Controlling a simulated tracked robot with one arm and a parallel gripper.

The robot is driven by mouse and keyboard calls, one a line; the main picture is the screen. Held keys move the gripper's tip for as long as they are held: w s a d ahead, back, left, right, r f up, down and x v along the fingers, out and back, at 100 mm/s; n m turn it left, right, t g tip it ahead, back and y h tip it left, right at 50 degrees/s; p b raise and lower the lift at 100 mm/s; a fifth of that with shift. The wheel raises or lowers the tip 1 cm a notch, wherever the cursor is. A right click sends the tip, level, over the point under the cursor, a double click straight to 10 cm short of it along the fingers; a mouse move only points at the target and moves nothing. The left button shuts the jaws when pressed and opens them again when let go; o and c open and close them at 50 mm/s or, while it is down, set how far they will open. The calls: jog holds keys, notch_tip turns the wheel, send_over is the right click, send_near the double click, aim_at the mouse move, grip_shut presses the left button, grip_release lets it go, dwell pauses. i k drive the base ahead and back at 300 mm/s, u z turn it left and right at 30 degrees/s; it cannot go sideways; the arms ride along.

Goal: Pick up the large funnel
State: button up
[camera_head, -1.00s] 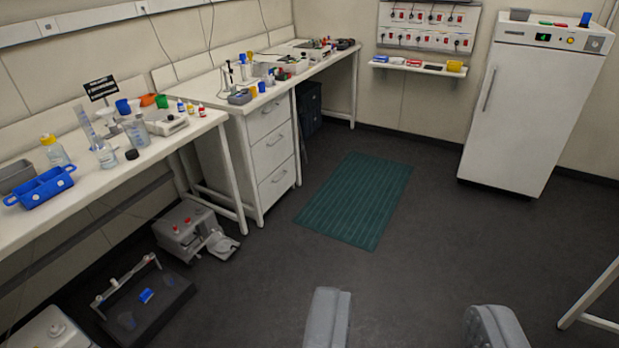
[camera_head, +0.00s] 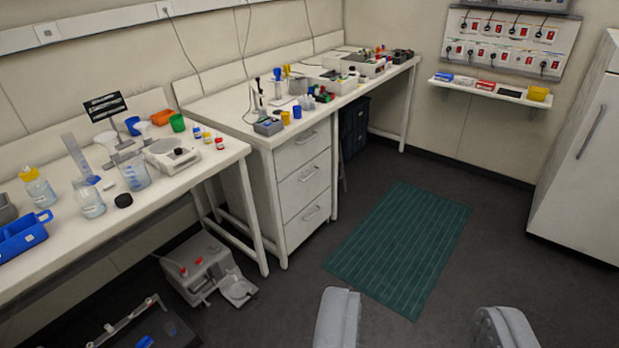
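A cluster of small funnel-like or cup-like pieces stands at the back of the left bench: a blue one (camera_head: 132,125), a white one (camera_head: 143,128), an orange one (camera_head: 163,117) and a green cup (camera_head: 177,122). They are too small to tell which is the large funnel. A grey stand in front of them partly hides the white one. My gripper (camera_head: 420,325) is open and empty at the bottom of the view, above the floor and far from the bench.
The left bench (camera_head: 170,202) also holds a beaker (camera_head: 135,175), bottles, a blue tray (camera_head: 20,235) and a balance-like device (camera_head: 172,154). A drawer cabinet (camera_head: 300,180) adjoins it. Devices stand on the floor below. The floor around the green mat (camera_head: 400,245) is clear.

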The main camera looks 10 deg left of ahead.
aim_at(110, 146)
jog(key=u, duration=0.35)
jog(key=i, duration=1.55)
jog(key=u, duration=1.05)
jog(key=i, duration=1.35)
jog(key=u, duration=0.55)
jog(key=i, duration=0.4)
jog(key=u, duration=0.15)
